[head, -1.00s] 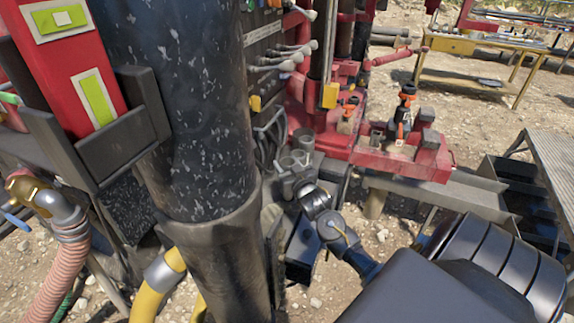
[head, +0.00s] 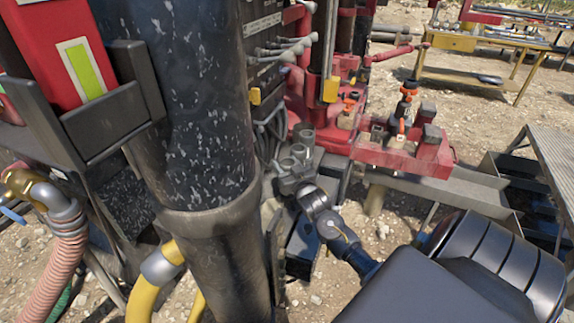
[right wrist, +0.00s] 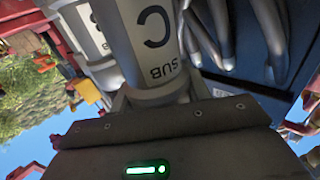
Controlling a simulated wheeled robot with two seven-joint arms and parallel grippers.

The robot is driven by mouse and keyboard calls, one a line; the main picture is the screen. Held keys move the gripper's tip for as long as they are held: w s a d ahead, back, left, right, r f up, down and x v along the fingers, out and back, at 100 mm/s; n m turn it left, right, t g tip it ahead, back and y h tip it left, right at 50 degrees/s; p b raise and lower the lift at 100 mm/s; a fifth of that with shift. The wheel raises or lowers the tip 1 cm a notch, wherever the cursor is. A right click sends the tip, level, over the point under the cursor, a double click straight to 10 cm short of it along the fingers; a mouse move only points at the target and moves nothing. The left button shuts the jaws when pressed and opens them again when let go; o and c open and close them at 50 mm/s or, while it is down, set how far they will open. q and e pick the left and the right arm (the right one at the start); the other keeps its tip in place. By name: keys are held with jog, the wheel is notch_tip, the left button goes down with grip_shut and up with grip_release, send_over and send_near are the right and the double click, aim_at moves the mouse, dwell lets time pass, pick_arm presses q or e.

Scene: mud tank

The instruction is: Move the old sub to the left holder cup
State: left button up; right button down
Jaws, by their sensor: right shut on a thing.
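A grey cylinder marked "SUB" and "C" (right wrist: 150,45) fills the middle of the right wrist view, directly in front of my right gripper. My right gripper (head: 289,174) is shut on this sub; the fingertips are hard to make out. In the head view it sits beside a cluster of grey, open-topped cylinders (head: 304,136), just right of the big black pipe. I cannot tell which of these are holder cups or which is the left one. A second light-grey cylinder (right wrist: 82,30) stands at the left in the right wrist view. My left gripper is not in view.
The thick black pipe (head: 200,110) stands close on the left of the gripper. Red machinery with a tray (head: 400,155) lies behind and right. Dark hoses (right wrist: 270,35) hang near the sub. A yellow table (head: 480,65) and a grey grating (head: 555,165) stand further right.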

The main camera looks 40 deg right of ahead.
jog(key=shift+f, duration=0.4)
dwell(0.8)
jog(key=c, duration=0.6)
grip_release()
jog(key=shift+f, duration=0.25)
jog(key=b+v, duration=0.2)
jog(key=v, duration=0.9)
jog(key=shift+r, duration=0.2)
jog(key=shift+d, duration=0.1)
